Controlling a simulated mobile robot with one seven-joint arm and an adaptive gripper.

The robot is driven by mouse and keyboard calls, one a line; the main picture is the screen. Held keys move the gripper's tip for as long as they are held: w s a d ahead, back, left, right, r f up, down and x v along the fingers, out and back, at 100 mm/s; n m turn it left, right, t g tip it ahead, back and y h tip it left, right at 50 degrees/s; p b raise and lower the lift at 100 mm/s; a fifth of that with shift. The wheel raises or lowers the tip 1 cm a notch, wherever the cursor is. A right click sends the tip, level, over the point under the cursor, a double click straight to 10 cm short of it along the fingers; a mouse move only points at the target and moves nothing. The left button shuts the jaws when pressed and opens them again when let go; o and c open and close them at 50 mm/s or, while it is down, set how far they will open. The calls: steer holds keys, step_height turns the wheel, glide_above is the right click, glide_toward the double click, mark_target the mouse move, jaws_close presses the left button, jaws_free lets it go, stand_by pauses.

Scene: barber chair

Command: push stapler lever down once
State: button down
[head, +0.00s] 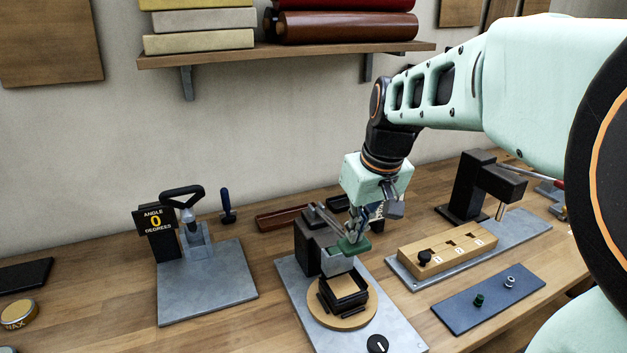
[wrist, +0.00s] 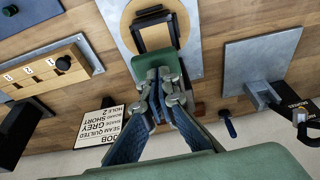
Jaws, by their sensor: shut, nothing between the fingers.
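The stapler stands at the middle of the bench in the head view, a dark upright block (head: 308,252) on a grey base plate (head: 292,283). A green pad (head: 351,247), seemingly its lever end, sits above a square black frame (head: 345,287) on a round wooden disc (head: 368,312). In the wrist view the green pad (wrist: 142,64) lies directly under my fingertips. My gripper (wrist: 158,78) is shut and empty, pointing down at the pad. It also shows in the head view (head: 353,226). I cannot tell whether the fingertips touch the pad.
An angle-display fixture (head: 154,221) stands to the left. A wooden block with numbered slots (head: 447,248) and a blue plate (head: 490,298) lie to the right. A dark press (head: 480,186) stands behind them. A shelf with rolls (head: 345,25) hangs above.

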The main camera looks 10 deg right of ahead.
mark_target(359, 252)
steer(key=f+b, duration=0.2)
steer(key=s+f+b, duration=0.1)
steer(key=f+b, duration=0.1)
steer(key=f, duration=0.1)
steer(key=shift+s+d+f, duration=0.15)
steer(key=shift+d+f, duration=0.05)
steer(key=shift+s+f, duration=0.15)
stand_by(0.3)
